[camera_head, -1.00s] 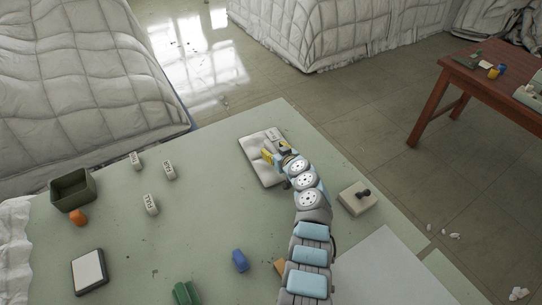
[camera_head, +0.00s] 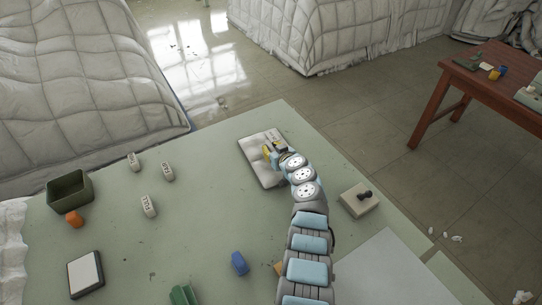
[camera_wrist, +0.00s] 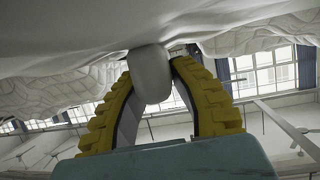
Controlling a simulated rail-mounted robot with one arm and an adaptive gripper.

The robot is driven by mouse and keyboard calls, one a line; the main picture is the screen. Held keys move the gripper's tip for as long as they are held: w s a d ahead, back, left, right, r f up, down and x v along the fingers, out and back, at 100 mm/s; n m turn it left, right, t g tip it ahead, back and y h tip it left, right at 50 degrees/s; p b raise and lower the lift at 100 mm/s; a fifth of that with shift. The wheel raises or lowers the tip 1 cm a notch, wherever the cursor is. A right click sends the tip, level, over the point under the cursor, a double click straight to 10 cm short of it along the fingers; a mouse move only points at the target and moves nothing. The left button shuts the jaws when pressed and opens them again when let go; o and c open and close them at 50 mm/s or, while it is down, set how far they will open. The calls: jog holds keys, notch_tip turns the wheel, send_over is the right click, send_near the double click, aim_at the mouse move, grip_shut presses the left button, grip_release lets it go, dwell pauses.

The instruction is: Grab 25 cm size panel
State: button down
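A pale, padded-looking panel (camera_head: 257,174) lies flat near the far edge of the green table, with a small marked tag (camera_head: 276,134) at its far end. My gripper (camera_head: 270,150) is over it, partly hidden by my arm. In the wrist view, which is upside down, my gripper's yellow ribbed fingers (camera_wrist: 152,72) stand on both sides of a smooth, rounded grey knob (camera_wrist: 151,78), their tips seeming to touch it. The knob meets a white surface (camera_wrist: 150,25). I cannot read a size on the panel.
Several small marked white blocks (camera_head: 148,206) stand left, near a dark green open box (camera_head: 70,192) and an orange piece (camera_head: 74,219). A white-faced pad (camera_head: 85,274) and blue piece (camera_head: 239,263) lie nearer. A beige block with dark knob (camera_head: 360,199) sits right of my arm.

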aim_at(271, 147)
jog(key=shift+f, duration=0.1)
dwell(0.3)
notch_tip(271, 147, up, 4)
jog(key=shift+s+f+p, duration=0.1)
jog(key=shift+f+p, duration=0.15)
jog(key=shift+p, duration=0.8)
jog(key=shift+s+d+r+p, duration=0.25)
jog(key=shift+s+r+p, duration=0.75)
jog(key=shift+r, duration=0.15)
jog(key=a+r+p+v, duration=0.2)
jog(key=v, duration=1.1)
jog(key=shift+s+r, duration=0.2)
jog(key=shift+s, duration=0.1)
